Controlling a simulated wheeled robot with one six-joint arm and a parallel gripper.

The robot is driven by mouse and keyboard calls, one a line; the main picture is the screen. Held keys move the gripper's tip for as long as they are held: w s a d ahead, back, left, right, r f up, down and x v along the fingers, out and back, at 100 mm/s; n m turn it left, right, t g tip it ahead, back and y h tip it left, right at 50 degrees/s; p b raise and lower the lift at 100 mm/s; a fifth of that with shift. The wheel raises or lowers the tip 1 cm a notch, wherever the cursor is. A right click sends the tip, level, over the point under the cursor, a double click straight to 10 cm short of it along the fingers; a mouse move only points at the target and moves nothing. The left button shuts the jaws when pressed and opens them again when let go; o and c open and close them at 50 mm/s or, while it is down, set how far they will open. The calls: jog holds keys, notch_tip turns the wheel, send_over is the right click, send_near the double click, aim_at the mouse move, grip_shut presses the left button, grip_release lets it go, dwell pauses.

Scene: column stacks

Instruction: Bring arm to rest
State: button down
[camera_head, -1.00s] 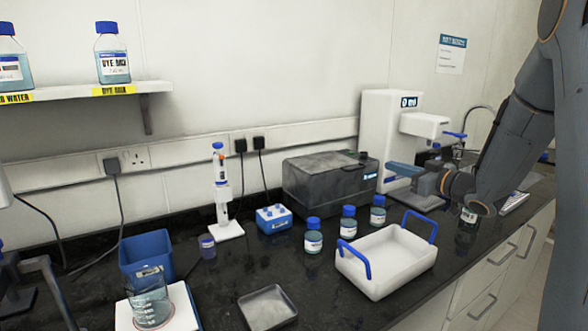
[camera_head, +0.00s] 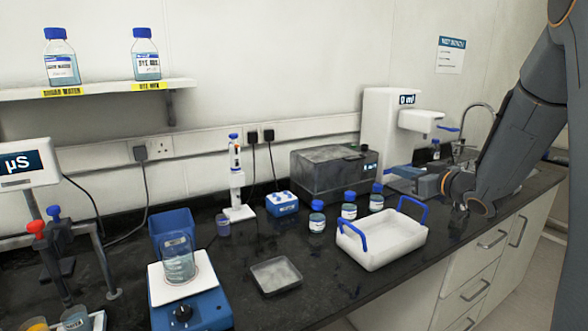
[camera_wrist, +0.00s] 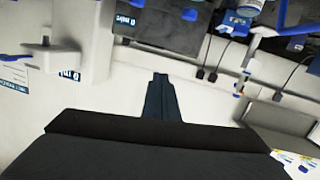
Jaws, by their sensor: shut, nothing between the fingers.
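My gripper (camera_head: 405,172) is at the right in the head view, in front of the white dispenser (camera_head: 381,125) and near the right end of the dark grey lidded box (camera_head: 333,175). In the wrist view my gripper (camera_wrist: 161,82) shows its two fingers together, with nothing between them. My arm comes down from the upper right, bent, with its wrist above the bench. The wrist view is tilted and looks nearly upside down, toward the wall and the dispenser.
A tap (camera_head: 478,112) is behind my arm. A shelf (camera_head: 95,90) with two bottles is at the upper left.

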jog(key=s+a+f+m+g+h, duration=0.2)
jog(key=s+f+g+h, duration=0.2)
jog(key=s+f, duration=0.3)
jog(key=s+a+f+m+g+h, duration=0.3)
jog(key=s+f, duration=0.1)
jog(key=s, duration=0.4)
jog(key=s+a+f+g, duration=0.2)
jog(key=s+a+g, duration=0.1)
jog(key=s, duration=0.7)
jog(key=s+a+f+g, duration=0.3)
jog(key=s+a, duration=0.1)
jog(key=s, duration=0.6)
jog(key=shift+s+m+g+y, duration=0.15)
jog(key=shift+m+g+y, duration=0.15)
jog(key=shift+m, duration=0.1)
jog(key=shift+f, duration=0.1)
